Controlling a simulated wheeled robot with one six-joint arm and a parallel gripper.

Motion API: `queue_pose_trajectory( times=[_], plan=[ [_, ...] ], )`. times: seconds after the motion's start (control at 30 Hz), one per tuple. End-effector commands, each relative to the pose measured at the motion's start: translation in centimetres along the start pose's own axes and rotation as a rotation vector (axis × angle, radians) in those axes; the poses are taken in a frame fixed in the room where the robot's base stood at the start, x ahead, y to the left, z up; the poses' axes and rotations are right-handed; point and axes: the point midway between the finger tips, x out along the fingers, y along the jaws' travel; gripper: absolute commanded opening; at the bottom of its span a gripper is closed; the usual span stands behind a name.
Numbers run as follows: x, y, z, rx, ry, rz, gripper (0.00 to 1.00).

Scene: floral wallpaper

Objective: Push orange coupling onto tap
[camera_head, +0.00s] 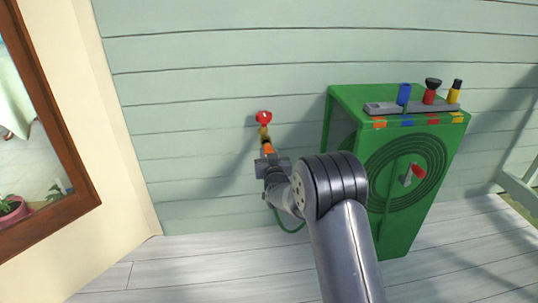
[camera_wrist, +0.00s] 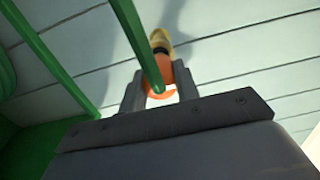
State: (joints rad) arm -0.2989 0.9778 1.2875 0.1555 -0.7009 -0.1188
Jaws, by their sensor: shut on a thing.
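The tap (camera_head: 264,131) is on the pale green plank wall, with a red handle (camera_head: 264,117) above a brass body. The orange coupling (camera_head: 268,149) is just below the tap's lower end. My gripper (camera_head: 268,155) is shut on the coupling. In the wrist view, the coupling (camera_wrist: 172,84) sits between the two grey fingers, and the brass tap end (camera_wrist: 160,42) shows directly beyond it. They look in line and close to touching; I cannot tell if they are joined. A green hose (camera_wrist: 140,45) crosses in front of the coupling.
A green hose cabinet (camera_head: 395,240) stands right of my arm, with a hose reel on its front. A grey rack (camera_head: 380,107) on top holds blue, red and yellow nozzles. A brown-framed window (camera_head: 75,205) is at the left. The wall left of the tap is clear.

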Motion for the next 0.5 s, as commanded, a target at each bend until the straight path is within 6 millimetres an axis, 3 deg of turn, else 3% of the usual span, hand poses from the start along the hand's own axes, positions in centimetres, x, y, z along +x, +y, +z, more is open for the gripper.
queue_pose_trajectory(
  times=[0.5],
  plan=[
    [1.3, 0.0, 0.0, 0.000, 0.001, 0.000, 0.06]
  ],
)
